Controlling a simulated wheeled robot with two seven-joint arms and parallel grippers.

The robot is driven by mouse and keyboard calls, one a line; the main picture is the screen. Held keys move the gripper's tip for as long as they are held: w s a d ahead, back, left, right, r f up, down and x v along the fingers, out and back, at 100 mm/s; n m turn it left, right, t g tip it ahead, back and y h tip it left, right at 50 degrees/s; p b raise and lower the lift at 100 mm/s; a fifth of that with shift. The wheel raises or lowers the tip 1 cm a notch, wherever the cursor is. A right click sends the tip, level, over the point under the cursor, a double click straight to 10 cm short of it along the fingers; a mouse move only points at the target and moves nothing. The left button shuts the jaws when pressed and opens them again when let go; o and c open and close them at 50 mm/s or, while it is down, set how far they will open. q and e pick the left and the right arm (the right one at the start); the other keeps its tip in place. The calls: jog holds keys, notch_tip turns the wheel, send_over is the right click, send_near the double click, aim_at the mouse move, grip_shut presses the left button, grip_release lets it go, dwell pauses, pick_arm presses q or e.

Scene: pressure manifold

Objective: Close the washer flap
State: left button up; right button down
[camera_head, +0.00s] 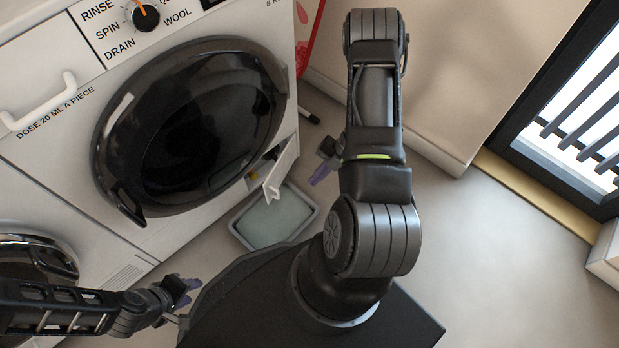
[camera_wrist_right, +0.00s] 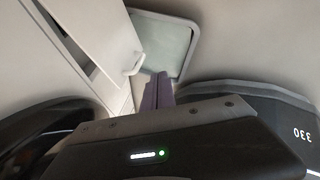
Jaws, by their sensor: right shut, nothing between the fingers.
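The washer flap (camera_head: 282,168) is a small white panel with a white handle, low at the right corner of the white washer (camera_head: 60,150). It stands open, angled out from the dark recess behind it. In the right wrist view the flap (camera_wrist_right: 105,40) and its handle lie beyond the fingers. My right gripper (camera_head: 320,174) has purple fingers, shut and empty, to the right of the flap and apart from it. Its fingers also show in the right wrist view (camera_wrist_right: 157,93). My left gripper (camera_head: 188,290) is at the lower left, away from the flap; its finger opening is unclear.
A grey tray of liquid (camera_head: 236,226) sits on the floor just below the flap. A dark marker-like object (camera_head: 309,115) lies by the washer's right side. The round door (camera_head: 195,125) is shut. Floor to the right is clear.

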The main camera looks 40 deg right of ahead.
aim_at(270, 184)
jog(key=w+a+f+b, duration=0.4)
jog(key=w+a+f, duration=0.1)
jog(key=a+f, duration=0.1)
jog(key=shift+a+f, duration=0.3)
jog(key=shift+a, duration=0.25)
jog(key=w+a+m, duration=0.1)
jog(key=w, duration=0.1)
jog(key=w+a+m+t, duration=0.2)
jog(key=w, duration=0.1)
jog(key=shift+w+a+h+p, duration=0.1)
jog(key=shift+w+h+p, duration=0.2)
jog(key=shift+h, duration=0.1)
jog(key=shift+w, duration=0.1)
